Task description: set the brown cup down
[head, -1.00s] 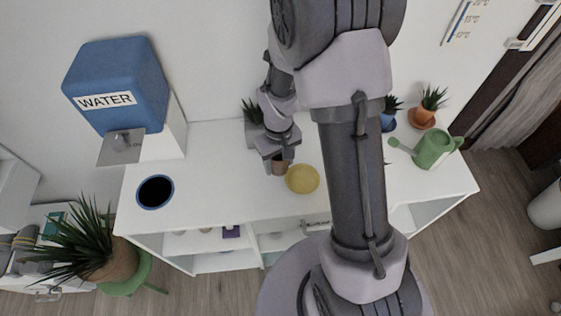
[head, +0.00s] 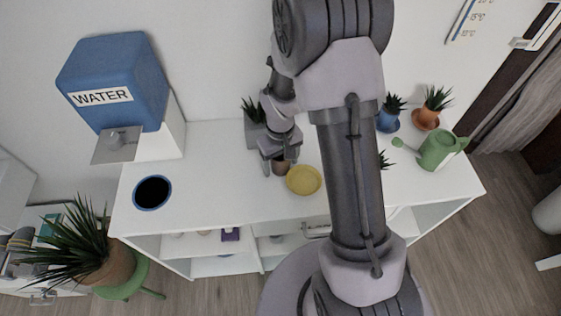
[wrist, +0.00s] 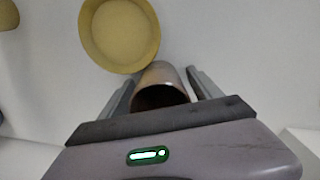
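The brown cup (wrist: 160,84) stands between the two fingers of my gripper (wrist: 162,74) in the wrist view, with its dark mouth towards the camera. The fingers are spread, with a narrow gap beside the cup. In the head view the cup (head: 281,169) shows below my gripper (head: 279,163) on the white desk top (head: 225,180). It looks upright and appears to rest on the desk. Its far side and base are partly hidden.
A yellow dish (head: 304,180) is close to the cup. A grey planter (head: 256,132) stands behind. The blue water dispenser (head: 112,85) and a dark round opening (head: 152,192) are left. A green watering can (head: 437,150) is right. The desk's left-middle is clear.

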